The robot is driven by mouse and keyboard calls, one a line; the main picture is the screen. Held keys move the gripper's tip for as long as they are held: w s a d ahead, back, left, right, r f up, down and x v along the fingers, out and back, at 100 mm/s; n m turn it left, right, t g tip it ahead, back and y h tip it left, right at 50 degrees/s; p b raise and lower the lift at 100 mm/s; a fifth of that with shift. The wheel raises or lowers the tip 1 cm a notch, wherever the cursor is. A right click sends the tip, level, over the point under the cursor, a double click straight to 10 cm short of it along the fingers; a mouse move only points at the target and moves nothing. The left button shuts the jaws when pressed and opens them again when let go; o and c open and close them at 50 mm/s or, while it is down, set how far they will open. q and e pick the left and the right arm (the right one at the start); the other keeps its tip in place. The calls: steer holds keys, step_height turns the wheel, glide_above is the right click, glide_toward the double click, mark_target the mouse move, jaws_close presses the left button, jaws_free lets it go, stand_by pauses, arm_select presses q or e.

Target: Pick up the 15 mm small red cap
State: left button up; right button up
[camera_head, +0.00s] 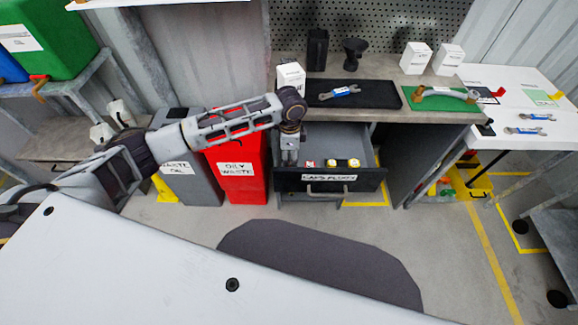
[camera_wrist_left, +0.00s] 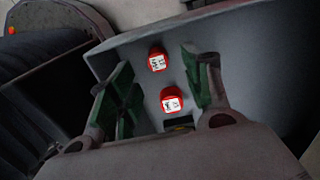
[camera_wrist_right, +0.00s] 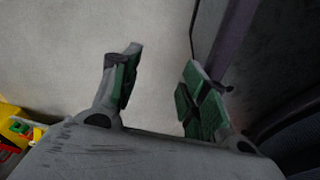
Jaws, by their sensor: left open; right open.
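Two red caps with white labels lie in the open grey drawer (camera_head: 375,178). In the left wrist view one red cap (camera_wrist_left: 157,60) looks slightly smaller and farther off, and the other red cap (camera_wrist_left: 172,101) lies nearer the palm. The label print is too small to read. My left gripper (camera_head: 289,160) points down at the drawer's left side. In its wrist view the open fingers (camera_wrist_left: 160,85) stand either side of the caps, apart from them. One red cap (camera_head: 310,163) shows right of it in the head view. My right gripper (camera_wrist_right: 160,68) is open and empty above bare floor.
Two yellow caps (camera_head: 342,162) lie right of the red one in the drawer. The drawer front (camera_head: 330,183) and walls bound the space around the left gripper. A red oily waste bin (camera_head: 237,170) stands left. The worktop above holds a black tray (camera_head: 385,94).

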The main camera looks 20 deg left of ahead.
arm_select(q)
step_height(320, 180, down, 3)
steer(key=shift+s+a+f, duration=0.1)
steer(key=shift+s+a, duration=0.05)
steer(key=shift+f+b, duration=0.3)
steer(key=shift+f, duration=0.3)
arm_select(e)
steer(key=shift+w+a+r, duration=0.15)
steer(key=shift+w+a, duration=0.1)
steer(key=shift+w, duration=0.4)
steer(key=shift+w+a+r, duration=0.1)
steer(key=shift+w+a, duration=0.1)
steer(key=shift+w, duration=0.4)
steer(key=shift+s, duration=0.1)
steer(key=shift+s+f, duration=0.1)
steer(key=shift+s, duration=0.2)
arm_select(q)
steer(key=c, duration=0.8)
